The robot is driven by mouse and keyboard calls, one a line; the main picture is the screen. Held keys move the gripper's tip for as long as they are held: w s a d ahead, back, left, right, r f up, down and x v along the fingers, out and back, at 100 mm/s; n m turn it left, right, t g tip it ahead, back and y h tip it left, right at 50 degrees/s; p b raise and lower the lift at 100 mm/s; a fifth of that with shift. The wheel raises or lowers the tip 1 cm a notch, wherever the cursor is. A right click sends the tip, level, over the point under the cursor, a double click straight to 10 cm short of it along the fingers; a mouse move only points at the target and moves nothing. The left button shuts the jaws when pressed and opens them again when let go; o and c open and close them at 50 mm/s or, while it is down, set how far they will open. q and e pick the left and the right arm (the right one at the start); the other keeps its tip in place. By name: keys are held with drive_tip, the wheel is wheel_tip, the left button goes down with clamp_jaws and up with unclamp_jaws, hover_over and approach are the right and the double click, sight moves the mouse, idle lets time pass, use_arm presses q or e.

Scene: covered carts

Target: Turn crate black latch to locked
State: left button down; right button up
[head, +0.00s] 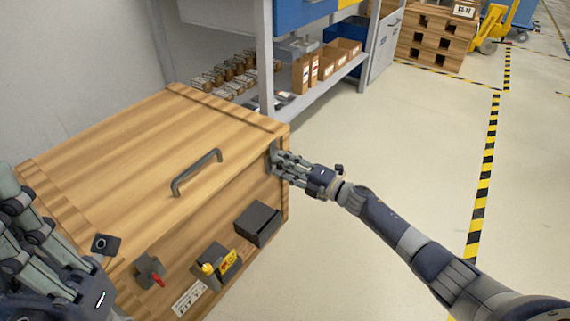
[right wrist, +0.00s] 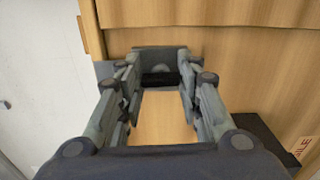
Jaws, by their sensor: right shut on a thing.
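The wooden crate (head: 125,140) has a closed lid with a grey handle (head: 197,172). My right gripper (head: 281,166) is at the crate's upper right front corner, shut on the black latch (right wrist: 158,79). In the right wrist view the latch's dark bar sits between the fingertips, in front of a grey plate (right wrist: 160,57) on the wood. The fingers partly cover the latch, so its exact turn is hard to tell. My left gripper (head: 38,240) is at the lower left, over the crate's left end; its fingertips do not show clearly.
The crate's front carries a black box (head: 257,223), a red-handled fitting (head: 152,274) and a yellow-knobbed fitting (head: 209,270). A shelf rack (head: 265,65) with small boxes stands behind the crate. The floor (head: 400,150) to the right is clear.

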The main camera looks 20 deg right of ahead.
idle(0.3)
drive_tip(key=o, duration=1.1)
drive_tip(key=shift+c, duration=0.2)
drive_tip(key=shift+d, duration=0.1)
drive_tip(key=v, duration=1.2)
